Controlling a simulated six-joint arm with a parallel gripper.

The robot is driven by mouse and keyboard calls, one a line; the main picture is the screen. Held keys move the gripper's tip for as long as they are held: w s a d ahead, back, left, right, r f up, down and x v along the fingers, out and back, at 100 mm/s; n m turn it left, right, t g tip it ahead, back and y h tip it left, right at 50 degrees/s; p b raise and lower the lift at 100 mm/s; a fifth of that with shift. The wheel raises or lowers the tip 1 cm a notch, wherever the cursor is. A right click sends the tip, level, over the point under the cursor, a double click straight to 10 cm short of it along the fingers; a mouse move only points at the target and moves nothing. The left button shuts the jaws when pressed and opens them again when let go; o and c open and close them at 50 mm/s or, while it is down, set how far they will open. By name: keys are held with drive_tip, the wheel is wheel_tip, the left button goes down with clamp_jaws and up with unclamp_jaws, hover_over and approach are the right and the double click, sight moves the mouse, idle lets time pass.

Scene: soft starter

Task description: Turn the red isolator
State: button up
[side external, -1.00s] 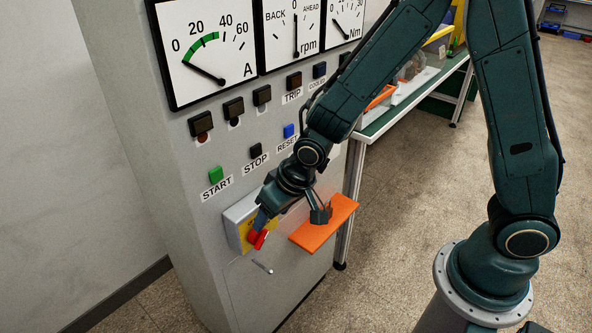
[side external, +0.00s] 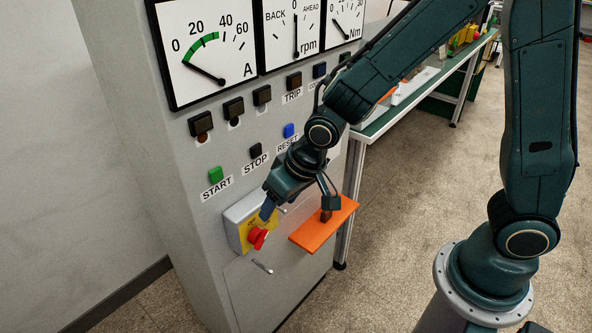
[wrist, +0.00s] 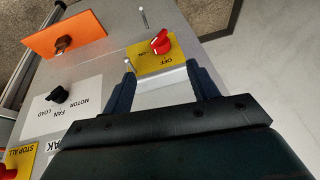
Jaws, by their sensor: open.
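The red isolator (side external: 257,238) is a red knob on a yellow plate on a grey box, low on the cabinet front. In the wrist view the red knob (wrist: 160,43) is beyond my fingertips, near the word OFF on the yellow plate (wrist: 148,63). I cannot tell its exact setting. My gripper (side external: 268,211) is just off the box, above and to the right of the knob, and looks clear of it. In the wrist view my gripper (wrist: 163,78) is open, its two fingers apart with nothing between them.
An orange plate (side external: 308,236) with a dark knob sticks out to the right of the isolator. A thin metal pin (side external: 262,267) juts out below it. START (side external: 216,175), STOP (side external: 256,150) and RESET (side external: 289,131) buttons are above. A bench (side external: 405,107) stands at right.

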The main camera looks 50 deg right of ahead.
sight(259, 237)
drive_tip(key=shift+a+f, duration=0.1)
drive_tip(key=shift+a, duration=0.05)
drive_tip(key=a+n+h, duration=0.1)
drive_tip(key=a+h, duration=0.4)
drive_tip(key=a, duration=0.1)
drive_tip(key=shift+f, duration=0.25)
drive_tip(key=shift+x, duration=6.9)
drive_tip(key=c, duration=0.7)
drive_tip(key=shift+c, duration=0.2)
